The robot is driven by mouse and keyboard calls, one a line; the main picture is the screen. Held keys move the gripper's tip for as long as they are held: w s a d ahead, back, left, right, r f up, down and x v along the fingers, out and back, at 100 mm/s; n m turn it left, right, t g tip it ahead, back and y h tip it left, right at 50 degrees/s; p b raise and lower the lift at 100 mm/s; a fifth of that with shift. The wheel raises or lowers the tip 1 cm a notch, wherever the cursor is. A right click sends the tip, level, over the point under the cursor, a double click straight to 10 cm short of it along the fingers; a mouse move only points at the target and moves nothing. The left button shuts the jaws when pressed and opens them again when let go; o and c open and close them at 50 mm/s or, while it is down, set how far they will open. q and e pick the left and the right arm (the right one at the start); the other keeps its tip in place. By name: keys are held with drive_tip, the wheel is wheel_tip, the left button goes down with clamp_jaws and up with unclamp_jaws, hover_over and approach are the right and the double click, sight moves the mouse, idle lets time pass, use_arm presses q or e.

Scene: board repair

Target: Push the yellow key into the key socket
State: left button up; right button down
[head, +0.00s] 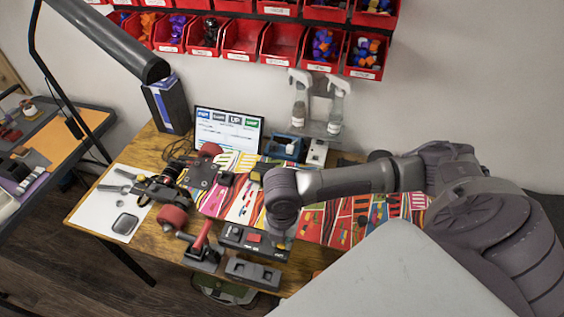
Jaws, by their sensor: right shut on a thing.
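My right arm reaches in from the right, and its gripper (281,240) points down at the right part of a dark board unit (236,241) with a red button. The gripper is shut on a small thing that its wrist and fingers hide. I cannot make out the yellow key or the key socket; both may be hidden under the gripper. I cannot tell whether what it holds touches the unit. My left gripper is not in view.
A grey block with recesses (254,272) lies at the table's front edge. A red-handled device (203,245) stands left of the unit. A screen (228,130), white bottles (300,100) and red bins (240,38) are behind.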

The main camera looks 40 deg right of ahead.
drive_tip(key=shift+f, duration=0.45)
idle(0.4)
drive_tip(key=c, duration=0.6)
unclamp_jaws()
drive_tip(key=shift+r, duration=0.15)
drive_tip(key=shift+r+p, duration=1.35)
drive_tip(key=shift+p, duration=0.55)
drive_tip(key=shift+r, duration=0.15)
